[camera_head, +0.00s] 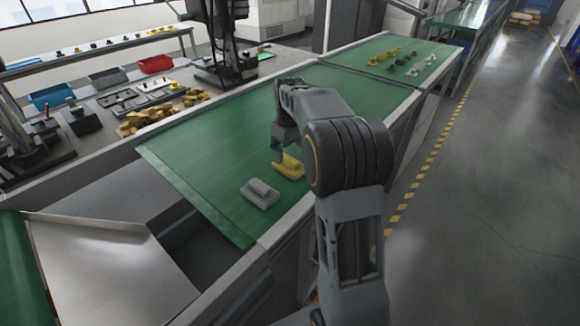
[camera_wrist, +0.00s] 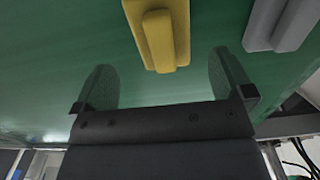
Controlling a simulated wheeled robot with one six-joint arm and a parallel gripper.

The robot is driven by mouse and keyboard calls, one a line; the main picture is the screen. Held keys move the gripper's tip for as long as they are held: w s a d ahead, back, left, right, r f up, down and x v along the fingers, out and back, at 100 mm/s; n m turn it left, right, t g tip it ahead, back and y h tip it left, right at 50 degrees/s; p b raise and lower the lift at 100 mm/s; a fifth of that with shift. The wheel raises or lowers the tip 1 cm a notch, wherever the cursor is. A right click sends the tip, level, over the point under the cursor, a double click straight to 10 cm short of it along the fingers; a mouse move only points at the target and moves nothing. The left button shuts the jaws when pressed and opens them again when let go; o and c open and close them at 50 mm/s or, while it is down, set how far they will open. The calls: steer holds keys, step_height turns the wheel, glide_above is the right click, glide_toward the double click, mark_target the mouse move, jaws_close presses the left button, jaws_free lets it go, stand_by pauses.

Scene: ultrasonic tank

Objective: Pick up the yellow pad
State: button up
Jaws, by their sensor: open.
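The yellow pad (camera_head: 288,166) lies on the green belt, just below my arm's end in the head view. In the wrist view the yellow pad (camera_wrist: 160,38) is a flat plate with a raised bar, and its near end lies between the lines of my two fingers, a little beyond their tips. My gripper (camera_wrist: 162,80) is open and empty, with its fingers apart on either side. In the head view the gripper is partly hidden by the arm.
A grey pad (camera_head: 260,193) of like shape lies beside the yellow one, also in the wrist view (camera_wrist: 282,22). The green belt (camera_head: 190,160) is clear to the left. Small parts (camera_head: 400,62) lie farther along it. A metal chute (camera_head: 105,270) stands at lower left.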

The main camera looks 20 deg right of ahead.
mark_target(289, 158)
steer(key=shift+s+a+f, duration=0.1)
steer(key=shift+f, duration=1.35)
steer(key=shift+s+f, duration=0.1)
steer(key=shift+f, duration=1.3)
steer(key=c, duration=1)
